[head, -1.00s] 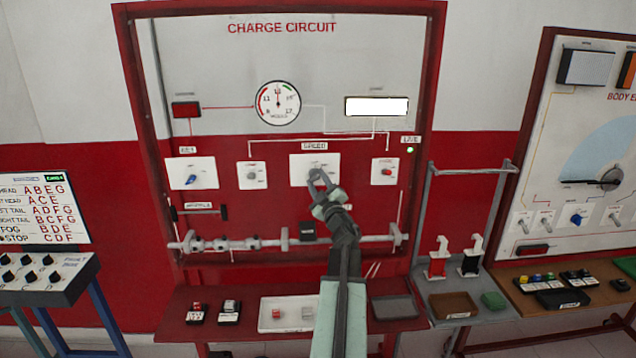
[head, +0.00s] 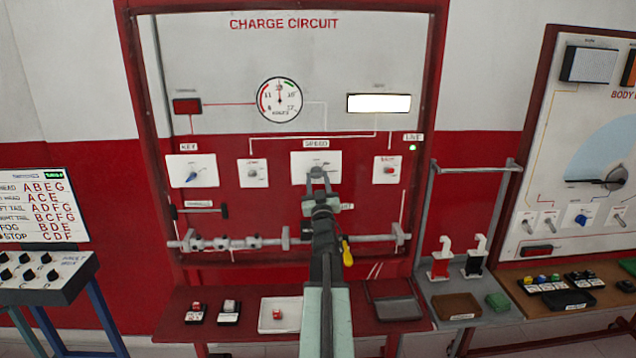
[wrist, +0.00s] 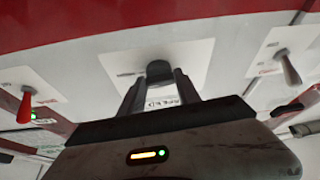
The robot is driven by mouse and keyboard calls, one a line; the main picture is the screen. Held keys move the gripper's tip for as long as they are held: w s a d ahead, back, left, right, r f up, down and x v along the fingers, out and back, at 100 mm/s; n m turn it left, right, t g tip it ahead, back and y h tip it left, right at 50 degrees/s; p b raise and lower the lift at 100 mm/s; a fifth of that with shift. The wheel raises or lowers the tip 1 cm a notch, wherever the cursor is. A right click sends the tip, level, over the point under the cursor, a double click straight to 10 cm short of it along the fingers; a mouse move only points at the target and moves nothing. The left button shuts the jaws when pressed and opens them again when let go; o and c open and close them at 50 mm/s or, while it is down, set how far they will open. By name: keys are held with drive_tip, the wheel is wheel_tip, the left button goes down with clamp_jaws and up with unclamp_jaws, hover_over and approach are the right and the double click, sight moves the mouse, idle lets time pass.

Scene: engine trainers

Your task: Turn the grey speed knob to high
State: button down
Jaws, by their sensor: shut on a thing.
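The grey speed knob (head: 317,169) sits on the white plate (head: 299,160) under the SPEED label (head: 316,143) on the charge circuit board. My gripper (head: 317,175) comes up from below, with a finger on each side of the knob. In the wrist view the dark round knob (wrist: 159,70) sits between the two fingertips (wrist: 158,82), and the gripper is shut on it. The fingers now point nearly straight up in the head view. The plate's position marks are too small to read, and the knob's pointer cannot be made out.
A rail (head: 260,243) crosses below. A yellow-handled item (head: 347,252) is beside my arm. The gauge (head: 279,101) is above.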

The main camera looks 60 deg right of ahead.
drive_tip(key=shift+m+g+h, duration=0.3)
drive_tip(key=shift+m, duration=0.5)
drive_tip(key=c, duration=0.9)
unclamp_jaws()
drive_tip(key=shift+o, duration=0.2)
drive_tip(key=b+v, duration=0.3)
drive_tip(key=v, duration=0.5)
drive_tip(key=shift+w, duration=0.15)
